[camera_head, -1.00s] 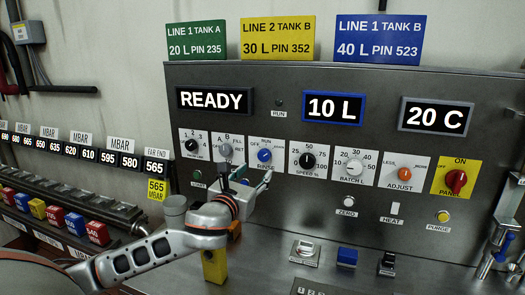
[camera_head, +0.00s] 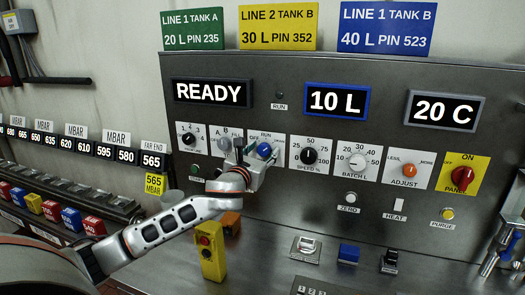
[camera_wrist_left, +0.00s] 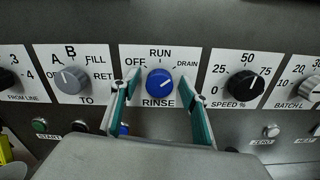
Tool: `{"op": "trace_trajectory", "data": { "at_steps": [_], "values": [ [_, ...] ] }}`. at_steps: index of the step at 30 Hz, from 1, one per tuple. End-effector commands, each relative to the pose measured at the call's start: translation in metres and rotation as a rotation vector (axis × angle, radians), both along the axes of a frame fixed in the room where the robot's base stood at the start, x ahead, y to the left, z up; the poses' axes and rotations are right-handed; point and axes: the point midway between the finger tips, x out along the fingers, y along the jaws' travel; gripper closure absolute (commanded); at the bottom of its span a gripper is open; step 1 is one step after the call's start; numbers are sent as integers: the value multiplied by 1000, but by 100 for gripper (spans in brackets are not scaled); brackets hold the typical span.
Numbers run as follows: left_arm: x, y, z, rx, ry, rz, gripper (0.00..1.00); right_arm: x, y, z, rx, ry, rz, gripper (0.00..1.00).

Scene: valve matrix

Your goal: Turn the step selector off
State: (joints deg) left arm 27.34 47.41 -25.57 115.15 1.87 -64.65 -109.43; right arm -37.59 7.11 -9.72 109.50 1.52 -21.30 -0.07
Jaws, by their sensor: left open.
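The step selector is the blue knob (camera_head: 264,150) on the grey panel, on a white plate marked OFF, RUN, DRAIN and RINSE. It also shows in the left wrist view (camera_wrist_left: 160,83); its white pointer is too small to read surely. My left gripper (camera_head: 257,158) is open in front of this knob. In the left wrist view the two fingers (camera_wrist_left: 152,92) stand to the left and right of the knob, with space on each side. I cannot tell how far the tips are from the panel. My right gripper is not in view.
A grey TO knob (camera_wrist_left: 72,80) is close on the left and a black SPEED knob (camera_wrist_left: 243,84) on the right. A red PANEL knob (camera_head: 462,178) is at far right. A yellow box with buttons (camera_head: 211,250) stands below my arm. Small buttons sit below the knobs.

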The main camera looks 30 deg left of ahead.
Motion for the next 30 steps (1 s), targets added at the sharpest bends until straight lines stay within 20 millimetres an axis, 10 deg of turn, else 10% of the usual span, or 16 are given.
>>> {"op": "trace_trajectory", "data": {
  "at_steps": [8, 12, 30],
  "values": [
    [1, 0, 0, 0, 0, -1, 57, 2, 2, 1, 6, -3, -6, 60],
    [1, 0, 0, 0, 0, -1, 93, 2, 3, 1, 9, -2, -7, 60],
    [1, 0, -1, -151, -34, -2, 93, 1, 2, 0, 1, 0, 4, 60]
  ]
}}
